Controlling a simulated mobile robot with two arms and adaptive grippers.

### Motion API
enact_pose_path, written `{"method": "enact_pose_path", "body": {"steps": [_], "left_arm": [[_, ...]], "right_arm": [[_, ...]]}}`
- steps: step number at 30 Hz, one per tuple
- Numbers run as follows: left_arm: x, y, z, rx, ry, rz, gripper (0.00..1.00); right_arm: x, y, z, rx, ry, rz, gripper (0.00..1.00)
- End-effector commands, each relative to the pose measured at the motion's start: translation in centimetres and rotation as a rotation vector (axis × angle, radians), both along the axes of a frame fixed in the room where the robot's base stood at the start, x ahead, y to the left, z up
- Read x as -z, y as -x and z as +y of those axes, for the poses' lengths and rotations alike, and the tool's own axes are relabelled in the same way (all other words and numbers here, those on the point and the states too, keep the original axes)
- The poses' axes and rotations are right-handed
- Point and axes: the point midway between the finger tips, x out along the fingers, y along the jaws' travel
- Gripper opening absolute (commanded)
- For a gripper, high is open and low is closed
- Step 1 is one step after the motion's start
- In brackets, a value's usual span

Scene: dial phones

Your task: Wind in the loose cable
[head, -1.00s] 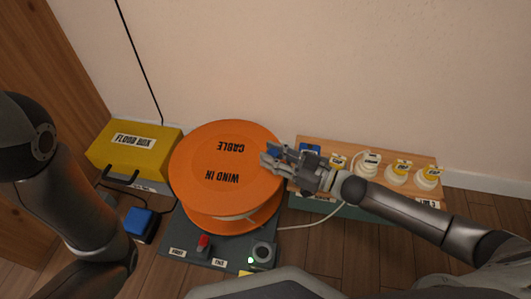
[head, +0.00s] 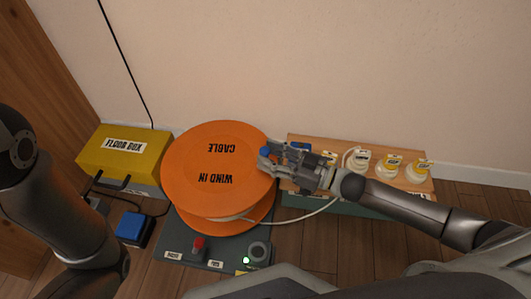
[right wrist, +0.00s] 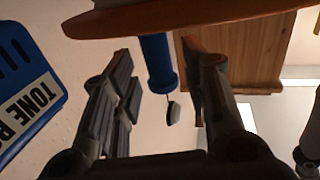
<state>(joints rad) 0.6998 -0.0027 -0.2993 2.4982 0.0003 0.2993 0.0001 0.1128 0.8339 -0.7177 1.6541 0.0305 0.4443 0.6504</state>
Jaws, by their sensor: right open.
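The orange reel (head: 215,165), marked CABLE and WIND IN, lies flat on a dark base (head: 218,250). A blue handle (head: 264,152) stands at its right edge. My right gripper (head: 268,160) is open at that edge, its fingertips close around the handle. In the right wrist view the blue handle (right wrist: 158,62) shows between the spread fingers (right wrist: 160,95), apart from both. The white cable (head: 310,214) runs slack from the reel to the right, past the wooden-topped box. My left gripper is out of view; only the left arm shows.
A yellow floor box (head: 125,150) and a blue block (head: 132,226) are left of the reel. A wooden-topped box (head: 410,180) with several white, yellow-tagged items stands to the right. A red switch (head: 198,244) is on the base front. The wall is close behind.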

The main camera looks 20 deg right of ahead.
Motion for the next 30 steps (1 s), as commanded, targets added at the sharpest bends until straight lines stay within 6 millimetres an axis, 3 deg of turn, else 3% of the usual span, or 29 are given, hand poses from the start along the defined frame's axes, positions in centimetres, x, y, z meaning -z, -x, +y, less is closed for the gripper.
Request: {"method": "enact_pose_path", "body": {"steps": [9, 15, 28, 30], "left_arm": [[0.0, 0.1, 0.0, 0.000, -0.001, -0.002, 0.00], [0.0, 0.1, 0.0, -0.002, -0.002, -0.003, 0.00], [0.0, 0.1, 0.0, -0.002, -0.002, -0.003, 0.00], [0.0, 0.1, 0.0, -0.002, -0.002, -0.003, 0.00]], "right_arm": [[0.2, 4.4, -4.9, 0.000, 0.002, 0.006, 0.41], [0.1, 6.1, -6.8, 0.000, 0.001, 0.003, 0.41], [0.0, 6.7, -7.6, 0.000, -0.001, 0.000, 0.41], [0.0, 6.7, -7.6, 0.001, -0.001, -0.001, 0.35]]}}
